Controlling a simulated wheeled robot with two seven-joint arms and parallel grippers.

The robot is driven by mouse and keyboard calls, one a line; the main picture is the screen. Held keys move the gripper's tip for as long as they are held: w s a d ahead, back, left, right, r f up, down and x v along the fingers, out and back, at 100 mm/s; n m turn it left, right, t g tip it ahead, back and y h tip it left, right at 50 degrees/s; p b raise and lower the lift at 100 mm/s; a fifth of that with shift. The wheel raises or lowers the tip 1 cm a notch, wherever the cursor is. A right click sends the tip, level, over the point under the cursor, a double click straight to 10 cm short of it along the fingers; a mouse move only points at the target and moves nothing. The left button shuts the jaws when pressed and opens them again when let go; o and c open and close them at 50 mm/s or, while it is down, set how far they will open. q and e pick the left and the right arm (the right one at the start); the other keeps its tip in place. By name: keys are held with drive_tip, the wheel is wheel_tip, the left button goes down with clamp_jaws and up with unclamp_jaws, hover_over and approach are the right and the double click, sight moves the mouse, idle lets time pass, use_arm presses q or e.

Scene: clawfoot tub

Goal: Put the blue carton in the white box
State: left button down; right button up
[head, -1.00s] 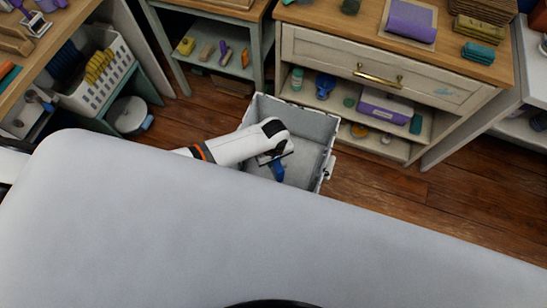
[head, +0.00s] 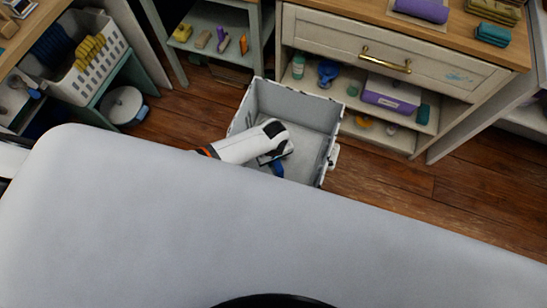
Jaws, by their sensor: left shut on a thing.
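The white box (head: 313,108) is open-topped with dark-edged rims and stands on the wooden floor beyond the large grey surface in front. My left gripper (head: 274,160) reaches in from the left and appears over the inside of the box. It is shut on the blue carton (head: 278,169), of which only a small part shows below the fingers. The rest of the carton is hidden by the gripper and the grey surface. I cannot tell whether the carton touches the box floor. My right gripper is not in view.
A cream cabinet (head: 330,40) with a drawer and loaded shelves stands behind the box. At left are a white basket (head: 100,62) with yellow things and a round white item (head: 123,106). Bare floor (head: 390,185) lies right of the box.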

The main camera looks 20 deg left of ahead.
use_arm(q)
drive_tip(key=shift+f+b, duration=3.5)
drive_tip(key=shift+f, duration=1.4)
drive_tip(key=shift+p, duration=0.3)
drive_tip(key=shift+f+b, duration=0.55)
drive_tip(key=shift+f, duration=0.05)
